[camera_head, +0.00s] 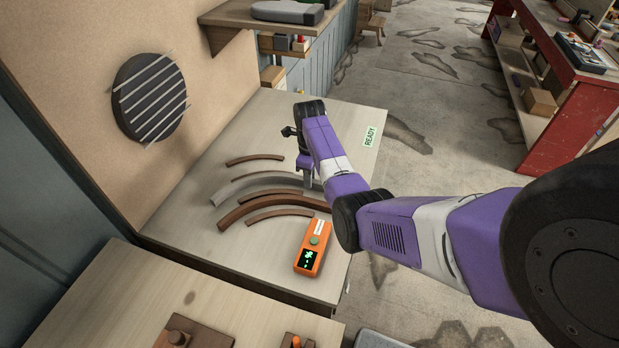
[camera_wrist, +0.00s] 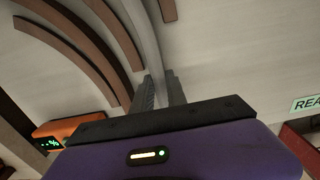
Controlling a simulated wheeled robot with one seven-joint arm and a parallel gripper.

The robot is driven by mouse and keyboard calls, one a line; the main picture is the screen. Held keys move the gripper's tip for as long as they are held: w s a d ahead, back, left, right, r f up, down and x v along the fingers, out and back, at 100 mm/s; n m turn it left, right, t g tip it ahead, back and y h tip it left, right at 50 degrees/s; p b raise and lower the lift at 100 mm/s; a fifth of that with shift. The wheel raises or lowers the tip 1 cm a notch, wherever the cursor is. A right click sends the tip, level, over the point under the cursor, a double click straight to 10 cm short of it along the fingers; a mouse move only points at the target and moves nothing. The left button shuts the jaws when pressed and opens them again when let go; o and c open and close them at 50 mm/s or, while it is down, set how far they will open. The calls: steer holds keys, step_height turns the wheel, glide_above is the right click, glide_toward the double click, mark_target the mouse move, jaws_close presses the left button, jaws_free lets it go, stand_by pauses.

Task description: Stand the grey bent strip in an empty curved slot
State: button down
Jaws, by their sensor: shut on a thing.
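The grey bent strip (camera_head: 250,187) lies along a curve among brown curved strips on the pale worktop in the head view. In the wrist view the grey strip (camera_wrist: 148,38) runs between the fingers of my gripper (camera_wrist: 162,88), which is shut on it. My gripper (camera_head: 308,183) is at the strip's right end in the head view, low over the worktop and partly behind my arm. Brown curved pieces (camera_head: 272,204) stand on both sides with curved gaps between them. I cannot tell whether the strip touches the worktop.
An orange device (camera_head: 313,248) with a lit display and green button stands near the worktop's front edge. A green READY label (camera_head: 370,137) is at the right. A round striped disc (camera_head: 150,99) is on the wall. A wooden bench (camera_head: 130,300) is in front. Bare worktop (camera_head: 225,135) lies behind the curves.

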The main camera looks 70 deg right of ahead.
steer(key=shift+f, duration=0.4)
stand_by(0.3)
steer(key=c, duration=1.3)
jaws_free()
steer(key=shift+o, duration=0.2)
steer(key=shift+r+b, duration=0.6)
steer(key=shift+r, duration=3.3)
